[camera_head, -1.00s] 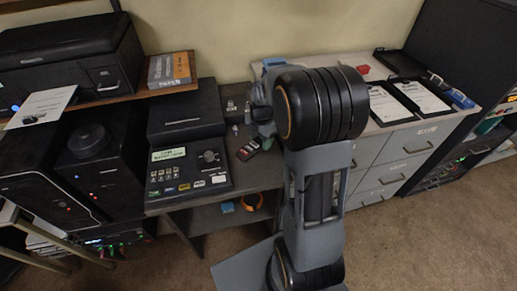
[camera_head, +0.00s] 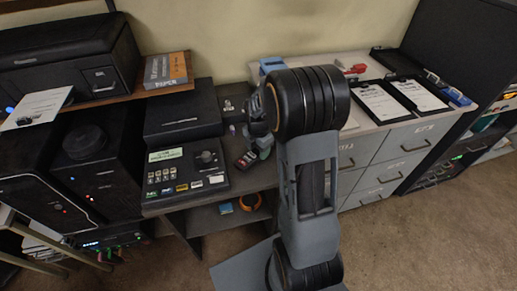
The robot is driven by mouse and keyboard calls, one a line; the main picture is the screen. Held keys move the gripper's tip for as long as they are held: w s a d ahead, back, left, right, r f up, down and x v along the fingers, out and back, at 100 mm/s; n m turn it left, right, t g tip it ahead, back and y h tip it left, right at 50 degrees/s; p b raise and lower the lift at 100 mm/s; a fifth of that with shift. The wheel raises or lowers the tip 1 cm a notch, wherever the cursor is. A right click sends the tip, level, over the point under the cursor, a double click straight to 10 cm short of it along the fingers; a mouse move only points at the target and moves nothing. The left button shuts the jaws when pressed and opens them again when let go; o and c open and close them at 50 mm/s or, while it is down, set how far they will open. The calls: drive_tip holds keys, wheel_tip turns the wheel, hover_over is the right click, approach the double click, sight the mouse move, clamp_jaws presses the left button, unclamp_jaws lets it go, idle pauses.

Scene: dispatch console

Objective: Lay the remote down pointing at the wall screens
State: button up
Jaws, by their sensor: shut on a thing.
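The remote (camera_head: 245,161) is a small dark handset with a reddish patch and small keys. It is at the right end of the dark console desk, just right of the keypad unit. My gripper (camera_head: 257,150) reaches down beside it and is shut on it. My wrist hides part of the hold, and I cannot tell whether the remote touches the desk. The wall screens are not recognisable in this view.
A console unit with a lit display (camera_head: 186,170) stands close left of the remote. Small items (camera_head: 232,106) lie behind it. Clipboards (camera_head: 385,102) and a red object (camera_head: 356,69) lie on the drawer cabinet at right. An orange ring (camera_head: 250,201) sits on the shelf below.

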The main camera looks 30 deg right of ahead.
drive_tip(key=shift+s+f, duration=0.15)
drive_tip(key=shift+f, duration=0.3)
drive_tip(key=o, duration=1)
drive_tip(key=shift+s+a+f, duration=0.1)
drive_tip(key=shift+f, duration=0.05)
wheel_tip(320, 180, up, 12)
drive_tip(key=p, duration=0.1)
drive_tip(key=shift+s+a+r+m+t, duration=0.6)
drive_tip(key=shift+s+a+m, duration=0.9)
drive_tip(key=shift+s+m, duration=1.5)
drive_tip(key=shift+s+a+r+m+t, duration=0.55)
drive_tip(key=shift+s+a+m, duration=1.1)
drive_tip(key=shift+m, duration=2.7)
drive_tip(key=shift+s+a+r+m+t, duration=0.6)
drive_tip(key=shift+s+a+m, duration=0.8)
drive_tip(key=shift+s+m, duration=1.65)
drive_tip(key=shift+w+m, duration=0.6)
drive_tip(key=shift+w, duration=0.05)
